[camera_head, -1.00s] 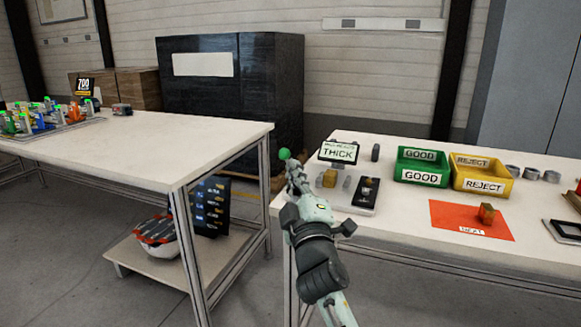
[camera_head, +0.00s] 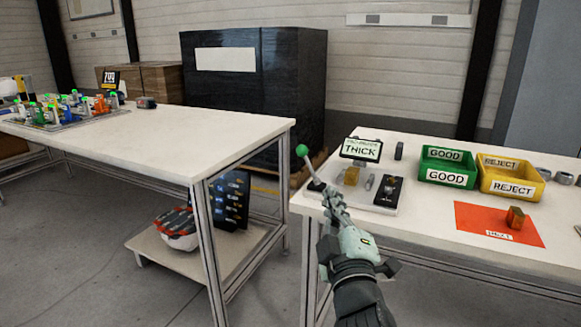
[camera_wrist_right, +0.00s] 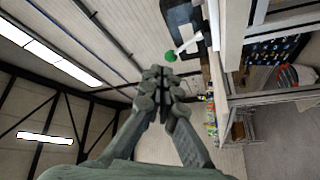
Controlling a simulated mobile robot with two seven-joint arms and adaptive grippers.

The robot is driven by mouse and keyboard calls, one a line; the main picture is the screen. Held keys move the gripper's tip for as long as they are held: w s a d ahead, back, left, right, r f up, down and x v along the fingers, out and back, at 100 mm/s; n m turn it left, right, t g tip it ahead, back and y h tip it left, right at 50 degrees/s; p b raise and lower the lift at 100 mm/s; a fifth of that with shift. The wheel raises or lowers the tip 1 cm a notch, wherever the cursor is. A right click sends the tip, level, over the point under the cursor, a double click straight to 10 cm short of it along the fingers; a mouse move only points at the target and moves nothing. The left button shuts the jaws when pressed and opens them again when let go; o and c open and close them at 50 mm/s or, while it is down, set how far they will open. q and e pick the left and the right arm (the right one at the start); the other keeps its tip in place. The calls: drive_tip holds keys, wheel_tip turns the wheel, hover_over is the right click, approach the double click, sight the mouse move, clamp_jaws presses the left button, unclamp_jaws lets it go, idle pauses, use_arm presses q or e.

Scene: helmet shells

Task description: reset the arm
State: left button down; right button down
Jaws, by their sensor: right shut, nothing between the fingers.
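My right arm rises from the bottom of the head view, and its gripper (camera_head: 330,197) points up and away in front of the left end of the right table. In the right wrist view the fingers of my right gripper (camera_wrist_right: 160,75) are together and hold nothing. A green ball (camera_head: 302,150) shows just beyond the fingertips in the head view, and also in the right wrist view (camera_wrist_right: 171,57). My left gripper is in neither view.
The right table (camera_head: 420,225) bears a gauge with a "THICK" display (camera_head: 361,149), a green GOOD bin (camera_head: 447,167), a yellow REJECT bin (camera_head: 512,177) and a red mat (camera_head: 475,220). The left table (camera_head: 180,150) has a clear near half. A helmet (camera_head: 178,228) lies on its lower shelf.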

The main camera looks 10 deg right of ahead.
drive_tip(key=s+d+f+m+g, duration=0.2)
drive_tip(key=s+d+f+g, duration=0.1)
drive_tip(key=f, duration=0.7)
drive_tip(key=s+d+f+m+g+h, duration=0.1)
drive_tip(key=s+d+f+m+g, duration=0.2)
drive_tip(key=f, duration=0.6)
drive_tip(key=s+d+f+m+g, duration=0.1)
drive_tip(key=s+d+f+g, duration=0.2)
drive_tip(key=f, duration=0.7)
drive_tip(key=s+d+f+m+g+y, duration=0.1)
drive_tip(key=s+d+f+m+g, duration=0.1)
drive_tip(key=s+f+g, duration=0.6)
drive_tip(key=s+f+m, duration=0.1)
drive_tip(key=s+f, duration=0.6)
drive_tip(key=s, duration=0.3)
drive_tip(key=shift+f+g, duration=0.3)
drive_tip(key=shift+s+d, duration=0.1)
drive_tip(key=shift+d, duration=0.05)
